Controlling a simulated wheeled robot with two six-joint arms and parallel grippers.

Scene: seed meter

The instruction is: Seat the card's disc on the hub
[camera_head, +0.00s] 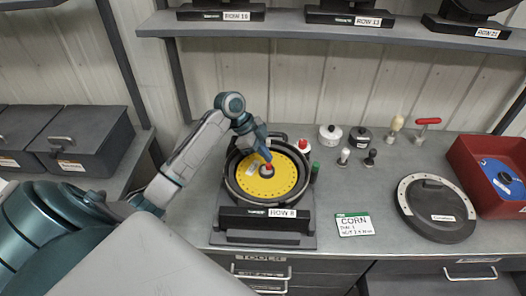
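The seed meter labelled ROW 8 (265,225) stands open on the bench, its dark round housing facing up. A yellow disc (287,178) with a ring of small holes and a pale label lies inside the housing. Whether it is fully down on the hub, I cannot tell. The white card (354,224) with a green top reads CORN and lies right of the meter. My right gripper is not in view.
A round dark cover (440,226) with a pale rim lies at the right. A red bin (472,165) holds a blue disc (498,172). Small pots, bottles and hand tools stand along the back. A shelf (300,27) with other row units hangs above. Bench around the card is clear.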

